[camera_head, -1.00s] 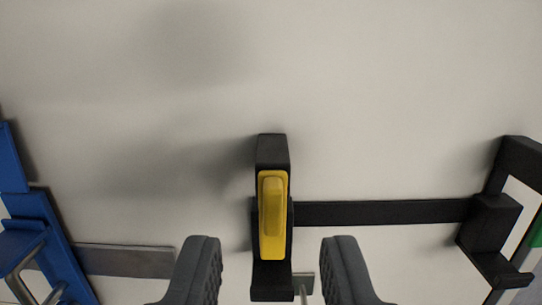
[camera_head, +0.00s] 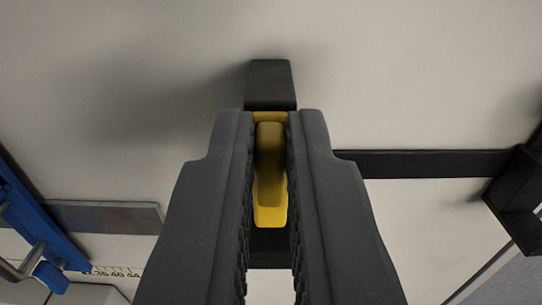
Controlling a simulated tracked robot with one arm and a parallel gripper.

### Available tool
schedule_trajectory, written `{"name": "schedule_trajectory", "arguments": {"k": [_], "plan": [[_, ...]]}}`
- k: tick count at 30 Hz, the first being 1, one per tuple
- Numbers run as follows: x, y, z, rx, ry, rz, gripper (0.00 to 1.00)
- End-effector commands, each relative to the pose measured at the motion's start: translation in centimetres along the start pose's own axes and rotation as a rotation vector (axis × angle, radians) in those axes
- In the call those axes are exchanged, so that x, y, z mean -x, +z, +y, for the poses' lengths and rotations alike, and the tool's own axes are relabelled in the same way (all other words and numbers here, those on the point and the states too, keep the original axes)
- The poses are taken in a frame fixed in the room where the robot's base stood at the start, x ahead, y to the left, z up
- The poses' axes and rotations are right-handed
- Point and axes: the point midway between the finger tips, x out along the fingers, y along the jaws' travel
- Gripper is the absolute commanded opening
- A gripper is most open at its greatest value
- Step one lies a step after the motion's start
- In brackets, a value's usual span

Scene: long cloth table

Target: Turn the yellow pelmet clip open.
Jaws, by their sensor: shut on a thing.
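The yellow pelmet clip (camera_head: 270,200) sits on a black block (camera_head: 271,84) in the middle of the view. Its raised yellow ridge runs up and down in the picture, in line with the block. My gripper (camera_head: 271,120) is around the clip, one dark finger on each side, and is shut on its ridge. The fingers hide the clip's side edges and much of the block beneath it.
A black bar (camera_head: 425,163) runs right from the block to a black bracket (camera_head: 520,195). At the left are a blue clamp-like part (camera_head: 35,220) and a grey metal strip (camera_head: 105,217). A ruler-like scale (camera_head: 115,271) shows below. The pale cloth above is clear.

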Motion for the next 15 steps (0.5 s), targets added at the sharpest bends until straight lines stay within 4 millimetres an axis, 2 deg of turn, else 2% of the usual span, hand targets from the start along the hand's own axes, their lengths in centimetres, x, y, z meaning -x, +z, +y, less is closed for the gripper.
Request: {"name": "schedule_trajectory", "arguments": {"k": [8, 15], "plan": [[0.02, -0.02, 0.03, -0.07, 0.002, 0.0, 0.0], [0.03, -0.02, 0.2, -0.241, 0.002, 0.001, 0.0]]}}
